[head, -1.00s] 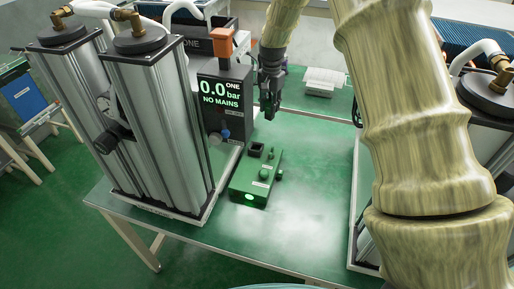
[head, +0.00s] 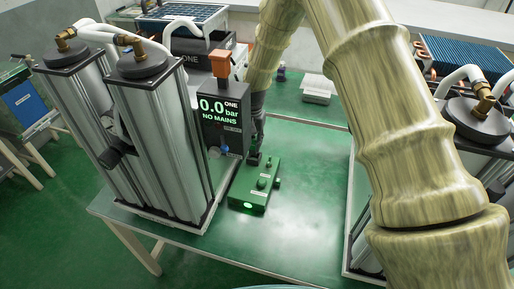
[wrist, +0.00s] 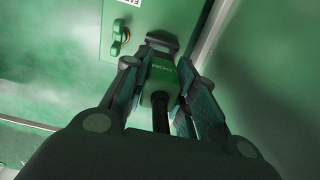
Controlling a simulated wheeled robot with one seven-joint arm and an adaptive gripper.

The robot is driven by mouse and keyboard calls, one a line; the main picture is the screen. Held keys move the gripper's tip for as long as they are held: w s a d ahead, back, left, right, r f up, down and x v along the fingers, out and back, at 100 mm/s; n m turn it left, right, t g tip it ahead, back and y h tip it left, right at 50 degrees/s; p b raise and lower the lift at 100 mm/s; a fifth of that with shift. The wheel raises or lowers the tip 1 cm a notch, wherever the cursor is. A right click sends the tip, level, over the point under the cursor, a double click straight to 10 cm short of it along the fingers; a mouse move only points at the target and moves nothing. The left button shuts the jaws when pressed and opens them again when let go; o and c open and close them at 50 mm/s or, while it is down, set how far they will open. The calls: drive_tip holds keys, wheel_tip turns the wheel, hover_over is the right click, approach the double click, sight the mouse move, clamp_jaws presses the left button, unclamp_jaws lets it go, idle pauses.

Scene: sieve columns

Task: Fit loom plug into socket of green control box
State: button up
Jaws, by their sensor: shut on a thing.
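The green control box (head: 247,200) lies on the green table beside the left column unit, with a lit lamp on its near end. In the head view my gripper (head: 255,158) is at the box's far end, where the socket is. In the wrist view my gripper (wrist: 165,85) is shut on the green loom plug (wrist: 163,72), with a black cable (wrist: 160,112) running back from it. The plug's front end is at the dark socket (wrist: 163,42) on the box (wrist: 140,22). How deep it sits I cannot tell.
The left column unit (head: 160,140) and its display block (head: 222,118), reading 0.0 bar NO MAINS, stand close left of the box. Another column unit (head: 480,120) stands at the right. The table's middle (head: 310,190) is clear. A white item (head: 317,88) lies behind.

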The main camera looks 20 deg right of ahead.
sight(254, 149)
drive_tip(key=shift+s+d+f, duration=0.1)
drive_tip(key=shift+d+f, duration=0.05)
drive_tip(key=shift+f, duration=0.05)
drive_tip(key=shift+f+p, duration=0.8)
drive_tip(key=shift+f, duration=1.15)
drive_tip(key=shift+f, duration=0.1)
drive_tip(key=o, duration=1)
drive_tip(key=shift+o, duration=0.2)
drive_tip(key=shift+r, duration=0.2)
drive_tip(key=shift+r+b, duration=2.25)
drive_tip(key=shift+r, duration=3.7)
